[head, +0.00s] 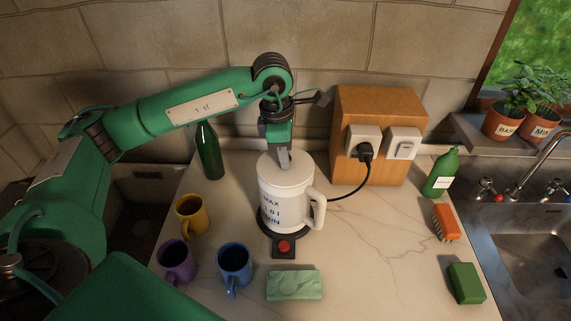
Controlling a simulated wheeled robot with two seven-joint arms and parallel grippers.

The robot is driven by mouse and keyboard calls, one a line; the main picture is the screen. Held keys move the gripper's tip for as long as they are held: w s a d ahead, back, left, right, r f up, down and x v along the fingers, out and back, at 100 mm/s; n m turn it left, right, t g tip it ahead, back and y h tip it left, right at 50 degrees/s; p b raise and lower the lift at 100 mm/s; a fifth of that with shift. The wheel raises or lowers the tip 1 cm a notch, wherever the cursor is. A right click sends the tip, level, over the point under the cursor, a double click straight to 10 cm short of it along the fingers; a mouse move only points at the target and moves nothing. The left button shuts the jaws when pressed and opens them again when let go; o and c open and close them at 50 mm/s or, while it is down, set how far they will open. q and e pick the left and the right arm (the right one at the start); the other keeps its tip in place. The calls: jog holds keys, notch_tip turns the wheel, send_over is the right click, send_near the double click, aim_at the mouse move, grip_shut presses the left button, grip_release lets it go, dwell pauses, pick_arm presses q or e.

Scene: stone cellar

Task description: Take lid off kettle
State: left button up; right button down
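The white kettle (283,205) stands upright on its dark base with a red button (284,247), in the middle of the counter in the head view. Its handle (318,208) points right. The white lid (270,170) lies on top of the kettle. My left gripper (284,160) points down at the middle of the lid, its fingertips at or just above the lid. Any knob there is hidden by the fingers, and I cannot tell whether they hold it. My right gripper is not in view.
Yellow (191,216), purple (177,262) and blue (235,268) mugs stand left of the kettle, with a green packet (294,285) in front. A green bottle (208,152) stands behind left. A wooden block with sockets (378,137) is behind right.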

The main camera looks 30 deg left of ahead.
pick_arm(q)
jog(key=shift+r, duration=0.1)
jog(key=shift+r, duration=0.5)
notch_tip(320, 180, up, 19)
jog(key=b, duration=0.3)
jog(key=shift+f, duration=0.1)
